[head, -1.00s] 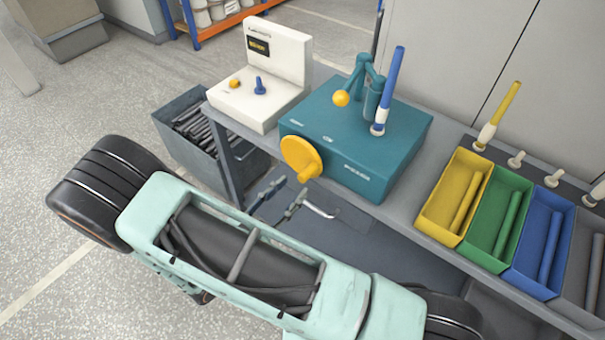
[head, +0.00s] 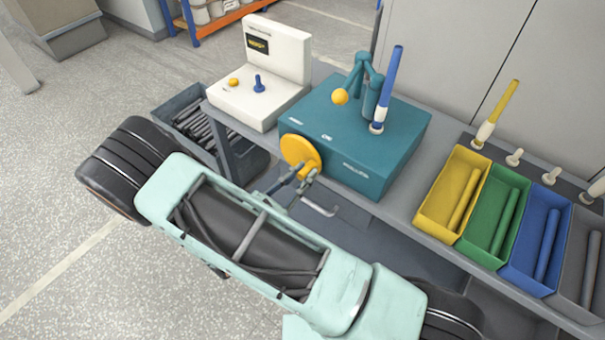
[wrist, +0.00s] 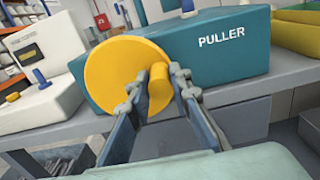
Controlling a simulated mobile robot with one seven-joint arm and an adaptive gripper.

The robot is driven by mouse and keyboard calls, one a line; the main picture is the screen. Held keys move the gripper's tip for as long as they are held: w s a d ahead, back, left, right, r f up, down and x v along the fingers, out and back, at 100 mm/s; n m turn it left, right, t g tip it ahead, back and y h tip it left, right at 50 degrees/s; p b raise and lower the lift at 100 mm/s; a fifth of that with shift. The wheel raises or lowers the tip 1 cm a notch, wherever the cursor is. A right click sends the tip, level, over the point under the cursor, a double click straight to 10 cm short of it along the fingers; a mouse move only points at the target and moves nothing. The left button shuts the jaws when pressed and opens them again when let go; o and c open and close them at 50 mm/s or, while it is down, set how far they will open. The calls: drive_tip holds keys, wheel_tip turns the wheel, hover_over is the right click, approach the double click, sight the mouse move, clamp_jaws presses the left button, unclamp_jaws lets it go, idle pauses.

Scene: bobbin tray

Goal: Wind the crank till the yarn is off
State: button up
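The crank, a yellow disc (head: 301,153), is on the front face of the teal puller box (head: 345,150). In the wrist view the disc (wrist: 115,75) bears a short yellow handle (wrist: 159,78) at its right side. My gripper (wrist: 155,92) is open, with one finger at each side of this handle; contact cannot be told. In the head view my gripper (head: 292,180) is just below and in front of the disc. A bobbin with blue yarn (head: 392,80) on a white foot stands upright on the box, beside a teal post with a yellow ball (head: 340,96).
A white console (head: 265,90) with a blue knob stands left of the puller. Yellow (head: 432,205), green, blue and grey trays line the bench at right, with bobbins on pegs behind. A grey bin of dark rods (head: 190,108) is at left, below the bench.

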sight(294, 165)
clamp_jaws()
drive_tip(key=shift+f+b, duration=0.2)
drive_tip(key=shift+b, duration=0.15)
drive_tip(key=shift+f+m+b, duration=0.3)
drive_tip(key=shift+m+b, duration=0.35)
drive_tip(key=shift+m, duration=0.15)
drive_tip(key=shift+w+a+f+m+b, duration=0.65)
drive_tip(key=shift+a+f+m+b, duration=0.2)
drive_tip(key=shift+m+b, duration=3.1)
drive_tip(key=shift+w+a+f+m+b, duration=0.65)
drive_tip(key=shift+a+f+m+b, duration=0.2)
drive_tip(key=shift+m+b, duration=3.1)
drive_tip(key=shift+w+a+f+m+b, duration=0.8)
drive_tip(key=shift+m+b, duration=2.4)
drive_tip(key=shift+b, duration=1.5)
drive_tip(key=shift+s+a+r, duration=0.1)
drive_tip(key=shift+a+r, duration=0.05)
